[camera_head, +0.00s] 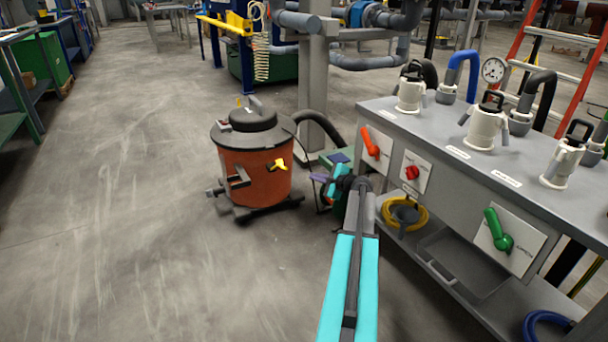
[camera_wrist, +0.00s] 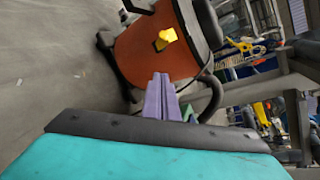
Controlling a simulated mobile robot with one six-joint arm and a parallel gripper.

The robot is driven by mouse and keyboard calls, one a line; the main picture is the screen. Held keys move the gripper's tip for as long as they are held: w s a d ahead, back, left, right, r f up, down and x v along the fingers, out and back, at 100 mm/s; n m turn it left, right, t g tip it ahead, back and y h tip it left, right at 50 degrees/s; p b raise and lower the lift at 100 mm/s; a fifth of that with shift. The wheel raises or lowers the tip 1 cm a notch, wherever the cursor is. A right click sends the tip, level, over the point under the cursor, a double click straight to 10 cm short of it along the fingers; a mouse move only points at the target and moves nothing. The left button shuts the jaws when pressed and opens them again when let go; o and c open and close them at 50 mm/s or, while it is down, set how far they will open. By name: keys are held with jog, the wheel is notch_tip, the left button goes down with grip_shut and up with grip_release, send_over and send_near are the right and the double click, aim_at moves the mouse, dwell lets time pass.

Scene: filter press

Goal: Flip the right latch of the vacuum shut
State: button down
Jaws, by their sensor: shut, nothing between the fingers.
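The vacuum (camera_head: 247,180) is an orange-brown drum with a black lid, standing on the floor left of the bench. A yellow latch (camera_head: 277,165) is on the right part of its drum, below the lid. It sticks out from the drum at an angle. In the wrist view the yellow latch (camera_wrist: 166,39) appears ahead of my gripper. My gripper (camera_wrist: 158,80) has purple fingers pressed together, empty, pointing toward the drum (camera_wrist: 150,60) and apart from the latch. In the head view my gripper (camera_head: 316,178) is right of the vacuum, with its fingers pointing left.
A grey bench (camera_head: 440,150) with white pumps, a red lever (camera_head: 371,143) and a green lever (camera_head: 498,230) stands close on the right. A black hose (camera_head: 325,125) curves behind the vacuum. The floor to the left (camera_head: 110,200) is clear.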

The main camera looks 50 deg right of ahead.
jog(key=w+a+f+b, duration=0.1)
jog(key=w+b, duration=0.4)
jog(key=w, duration=0.6)
jog(key=shift+f, duration=0.15)
jog(key=shift+w, duration=0.1)
dwell(0.3)
